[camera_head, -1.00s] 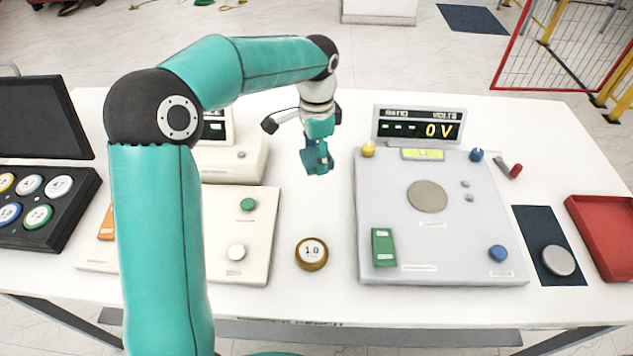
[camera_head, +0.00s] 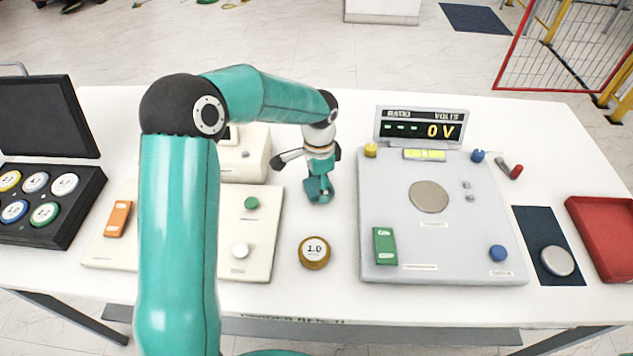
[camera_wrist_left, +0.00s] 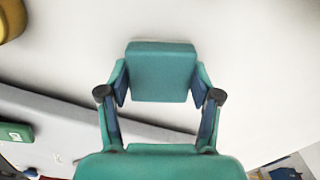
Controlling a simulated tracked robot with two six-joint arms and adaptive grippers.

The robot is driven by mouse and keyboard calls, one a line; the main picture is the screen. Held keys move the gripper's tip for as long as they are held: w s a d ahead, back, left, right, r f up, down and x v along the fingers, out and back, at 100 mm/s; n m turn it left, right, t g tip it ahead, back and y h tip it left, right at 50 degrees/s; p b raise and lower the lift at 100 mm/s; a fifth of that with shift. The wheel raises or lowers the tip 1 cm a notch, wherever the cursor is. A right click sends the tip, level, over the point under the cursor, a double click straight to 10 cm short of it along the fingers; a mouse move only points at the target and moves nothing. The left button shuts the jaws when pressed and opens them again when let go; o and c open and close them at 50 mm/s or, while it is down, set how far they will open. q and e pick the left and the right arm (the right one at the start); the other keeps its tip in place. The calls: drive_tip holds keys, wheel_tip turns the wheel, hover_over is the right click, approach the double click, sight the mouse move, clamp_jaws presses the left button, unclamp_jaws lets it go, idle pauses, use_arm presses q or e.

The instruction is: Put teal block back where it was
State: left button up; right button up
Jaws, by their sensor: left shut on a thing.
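The teal block (camera_wrist_left: 162,72) is between the fingers of my left gripper (camera_wrist_left: 160,92) in the left wrist view. The gripper is shut on it. In the head view my left gripper (camera_head: 319,194) is over the white table (camera_head: 335,222), between the cream panel and the grey panel. The block is hard to tell from the teal gripper there. Whether the block touches the table cannot be told. My right gripper is in neither view.
A round 1.0 weight (camera_head: 314,251) stands on the table in front of the gripper. The grey panel (camera_head: 470,225) with its display (camera_head: 420,128) is to the right, the cream panel (camera_head: 262,225) to the left. A red tray (camera_head: 605,240) is at the far right.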

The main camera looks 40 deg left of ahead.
use_arm(q)
drive_tip(key=shift+f, duration=0.2)
drive_tip(key=o, duration=1.2)
drive_tip(key=shift+r, duration=0.1)
wheel_tip(320, 180, up, 12)
drive_tip(key=shift+b, duration=0.4)
